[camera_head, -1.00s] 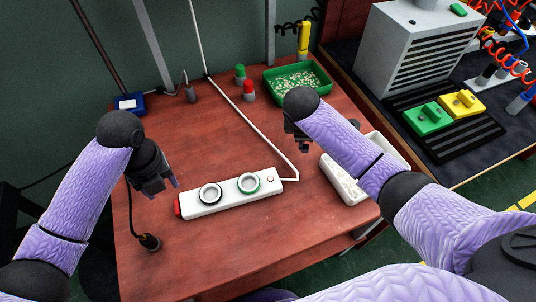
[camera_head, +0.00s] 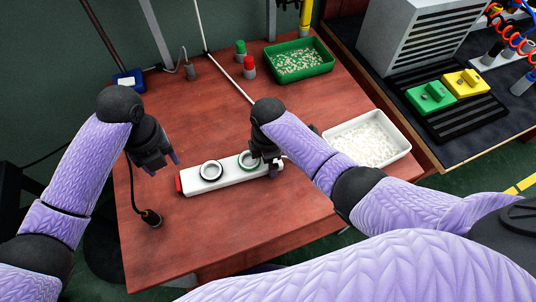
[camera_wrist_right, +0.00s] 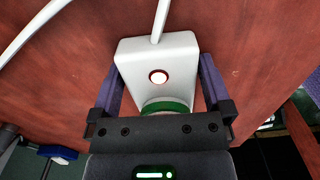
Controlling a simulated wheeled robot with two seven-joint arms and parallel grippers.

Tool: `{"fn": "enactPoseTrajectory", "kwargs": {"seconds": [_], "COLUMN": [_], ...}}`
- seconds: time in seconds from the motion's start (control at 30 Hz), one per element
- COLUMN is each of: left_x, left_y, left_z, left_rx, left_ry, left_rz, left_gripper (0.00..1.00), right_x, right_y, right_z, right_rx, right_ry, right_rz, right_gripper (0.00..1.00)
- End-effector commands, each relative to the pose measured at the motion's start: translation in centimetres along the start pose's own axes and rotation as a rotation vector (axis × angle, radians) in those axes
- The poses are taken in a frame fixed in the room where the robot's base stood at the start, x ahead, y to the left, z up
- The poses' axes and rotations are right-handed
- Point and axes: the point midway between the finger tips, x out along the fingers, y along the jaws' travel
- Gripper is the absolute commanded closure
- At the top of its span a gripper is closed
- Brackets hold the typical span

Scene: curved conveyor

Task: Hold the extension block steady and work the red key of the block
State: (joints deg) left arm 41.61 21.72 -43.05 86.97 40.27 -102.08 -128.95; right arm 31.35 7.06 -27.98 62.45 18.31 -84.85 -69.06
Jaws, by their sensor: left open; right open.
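The extension block (camera_head: 230,174) is a long white bar lying on the red-brown table, with a black-ringed and a green-ringed socket. A red piece (camera_head: 179,184) sits at its left end. In the right wrist view, the block's cord end (camera_wrist_right: 185,53) has a round red-rimmed button with a pale centre (camera_wrist_right: 158,77). My right gripper (camera_wrist_right: 160,66) is open, one finger on each side of this end; contact cannot be told. In the head view my right gripper (camera_head: 268,165) covers that end. My left gripper (camera_head: 163,165) is open and empty, above and left of the red end.
A black plug (camera_head: 150,218) on a cable lies at the table's left. A white tray (camera_head: 404,150) stands to the right, a green tray (camera_head: 328,64) at the back. A green-topped (camera_head: 240,50) and a red-topped piece (camera_head: 249,68) stand beside it. The front table is clear.

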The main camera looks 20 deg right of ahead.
Motion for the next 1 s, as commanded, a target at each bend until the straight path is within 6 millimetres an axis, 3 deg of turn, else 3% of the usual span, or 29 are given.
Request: {"fn": "enactPoseTrajectory", "kwargs": {"seconds": [0.13, 0.6, 0.63, 1.0], "left_x": [0.00, 0.00, -0.01, -0.01], "left_y": [0.00, 0.00, 0.00, 0.00], "left_z": [0.00, 0.00, 0.00, 0.00], "left_rx": [0.000, 0.000, 0.000, 0.000], "left_ry": [0.000, 0.000, 0.000, 0.000], "left_rz": [0.000, 0.000, 0.000, 0.000], "left_gripper": [0.41, 0.41, 0.41, 0.41], "right_x": [-0.03, -0.07, -0.07, -0.08], "right_y": [0.01, 0.03, 0.04, 0.04], "right_z": [0.00, 0.02, 0.02, 0.02], "right_rx": [0.000, 0.002, 0.002, 0.002], "right_ry": [0.000, 0.000, 0.000, 0.000], "right_rz": [0.000, 0.001, 0.001, 0.001], "right_gripper": [0.02, 1.00, 0.11, 0.90]}}
